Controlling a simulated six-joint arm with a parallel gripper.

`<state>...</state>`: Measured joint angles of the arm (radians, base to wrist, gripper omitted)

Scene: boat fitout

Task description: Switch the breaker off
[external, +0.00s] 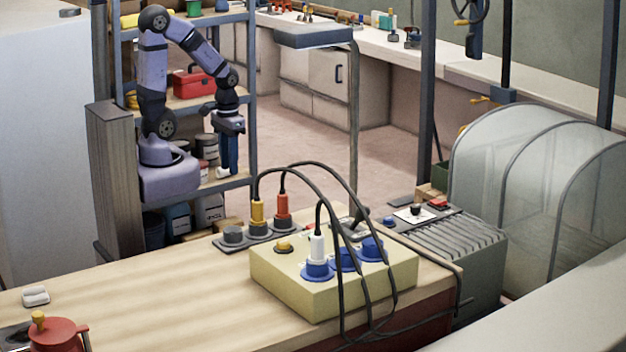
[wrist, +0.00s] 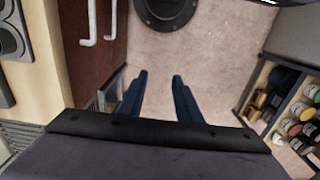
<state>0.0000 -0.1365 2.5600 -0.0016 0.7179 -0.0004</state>
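My gripper (external: 229,160) points down in front of the shelf rack at the left in the external view, well apart from the workbench (external: 130,290). In the wrist view my gripper (wrist: 158,76) has its two blue fingers apart with only floor between them. No part is clearly recognisable as the breaker. On the bench a pale yellow box (external: 335,290) carries blue sockets (external: 345,260), a white plug (external: 317,247) and a yellow knob (external: 284,246). A dark lever (external: 358,217) stands behind the box, partly hidden by cables.
A grey socket strip (external: 256,234) with a yellow plug (external: 257,212) and a red plug (external: 282,206) lies behind the box. Black cables (external: 340,205) arch over it. A ribbed grey unit (external: 450,245) stands to the right. The bench's left half is mostly clear.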

